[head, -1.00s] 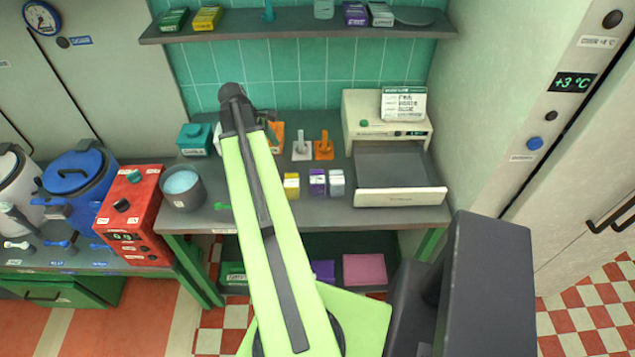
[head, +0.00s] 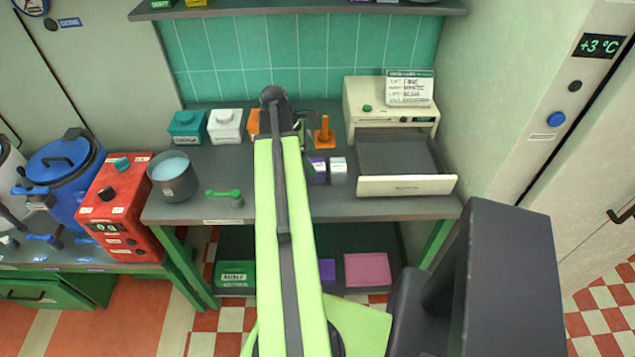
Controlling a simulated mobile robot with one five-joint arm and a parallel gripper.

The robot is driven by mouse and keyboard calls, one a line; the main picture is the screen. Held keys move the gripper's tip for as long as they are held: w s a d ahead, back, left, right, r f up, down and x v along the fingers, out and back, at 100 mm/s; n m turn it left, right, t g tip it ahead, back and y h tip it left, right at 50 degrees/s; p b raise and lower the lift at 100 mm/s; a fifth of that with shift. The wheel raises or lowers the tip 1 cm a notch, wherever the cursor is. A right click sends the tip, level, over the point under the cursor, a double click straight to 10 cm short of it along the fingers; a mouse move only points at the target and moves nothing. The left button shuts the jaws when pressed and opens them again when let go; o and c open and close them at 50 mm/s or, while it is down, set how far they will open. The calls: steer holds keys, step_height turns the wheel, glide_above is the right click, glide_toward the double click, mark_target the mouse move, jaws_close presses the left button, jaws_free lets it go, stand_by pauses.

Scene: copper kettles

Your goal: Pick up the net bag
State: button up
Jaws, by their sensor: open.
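I cannot make out a net bag in the head view. My arm reaches out over the worktop (head: 230,210) and bends down at its far end. My gripper (head: 308,160) is mostly hidden behind the arm. Only a dark part of it shows, close to a small purple block (head: 319,172) and a silver block (head: 338,171). The gripper is open, and I see nothing held in it. The arm covers the middle of the worktop.
A drawer-fronted machine (head: 405,186) stands at the right of the worktop. A grey pot (head: 174,180), a green scoop (head: 225,197), teal (head: 187,127) and white boxes (head: 225,126) stand left. An orange stand (head: 324,138) is behind. A pink block (head: 367,269) lies on the lower shelf.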

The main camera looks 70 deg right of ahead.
mark_target(316, 165)
steer(key=shift+s+d+f, duration=0.1)
steer(key=shift+s+f, duration=0.05)
steer(key=shift+f, duration=0.2)
steer(key=b+x, duration=0.4)
steer(key=x, duration=0.1)
steer(key=shift+s+f+b, duration=0.1)
steer(key=shift+f+b, duration=0.1)
steer(key=shift+b, duration=0.2)
steer(key=shift+r, duration=0.2)
steer(key=c, duration=1.6)
